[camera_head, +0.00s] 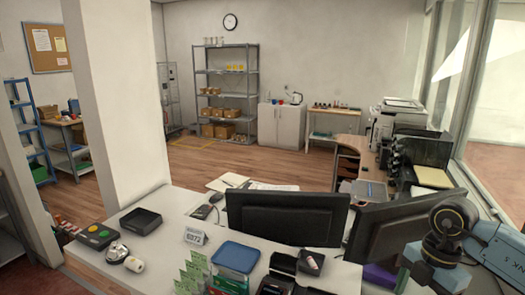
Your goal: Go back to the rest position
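Part of my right arm (490,248), pale blue with a dark round joint, shows at the lower right, in front of the right-hand monitor. Its gripper fingers do not show in the head view. My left arm and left gripper are not in view. The white counter (165,258) lies below me, and I see no gripper touching anything on it.
Two black monitors, one in the middle (287,218) and one at right (400,226), stand on the counter. A blue-lidded box (235,257), a black tray (140,221) and a number sign (195,236) are nearby. A white pillar (115,100) rises at left. Open wooden floor (210,163) lies beyond.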

